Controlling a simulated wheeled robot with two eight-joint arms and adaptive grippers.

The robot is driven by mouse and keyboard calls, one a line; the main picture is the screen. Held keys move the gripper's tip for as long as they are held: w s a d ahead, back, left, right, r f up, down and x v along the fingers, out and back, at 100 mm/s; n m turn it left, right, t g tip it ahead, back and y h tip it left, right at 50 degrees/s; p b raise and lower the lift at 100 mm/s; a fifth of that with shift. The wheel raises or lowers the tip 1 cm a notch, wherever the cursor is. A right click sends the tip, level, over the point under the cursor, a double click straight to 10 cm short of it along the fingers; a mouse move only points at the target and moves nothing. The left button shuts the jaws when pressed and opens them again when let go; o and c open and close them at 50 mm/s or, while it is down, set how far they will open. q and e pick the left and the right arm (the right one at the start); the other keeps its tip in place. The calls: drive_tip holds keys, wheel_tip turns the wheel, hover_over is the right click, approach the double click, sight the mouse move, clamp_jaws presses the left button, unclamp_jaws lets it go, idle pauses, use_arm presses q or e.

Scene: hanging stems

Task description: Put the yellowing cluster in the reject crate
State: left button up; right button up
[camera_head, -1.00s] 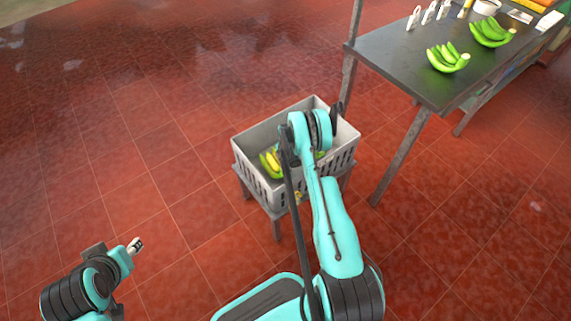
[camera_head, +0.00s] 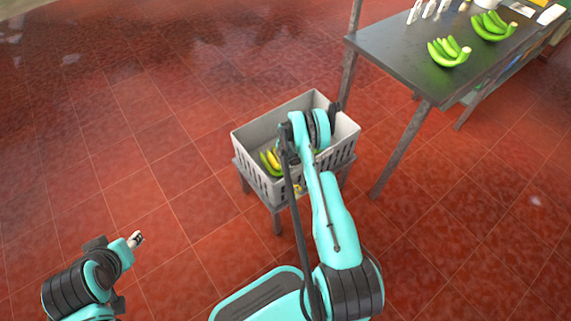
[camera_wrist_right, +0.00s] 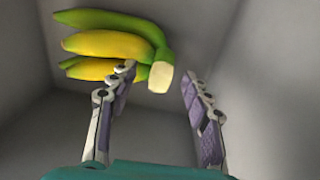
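The yellowing cluster (camera_head: 270,161), green with yellow fruit, lies inside the grey reject crate (camera_head: 262,133). In the right wrist view the cluster (camera_wrist_right: 108,44) rests against the crate's inside, its cut stem end toward my fingers. My right gripper (camera_wrist_right: 158,85) has its two fingers spread apart. The left finger overlaps the cluster in the picture, and the stem end sits beyond the gap between the fingertips; I cannot tell whether they touch. My left gripper (camera_head: 136,238) is off at the lower left, away from everything.
The crate stands on a low grey stand (camera_head: 277,222). A dark table (camera_head: 400,60) at the upper right holds two green clusters, one nearer (camera_head: 449,52) and one farther (camera_head: 493,26), with white items behind. The red tiled floor on the left is clear.

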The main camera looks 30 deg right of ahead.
wheel_tip(320, 180, up, 29)
drive_tip(key=p, duration=0.8)
drive_tip(key=shift+s+p, duration=0.3)
drive_tip(key=shift+p, duration=0.1)
idle(0.3)
drive_tip(key=shift+r, duration=0.15)
idle(0.3)
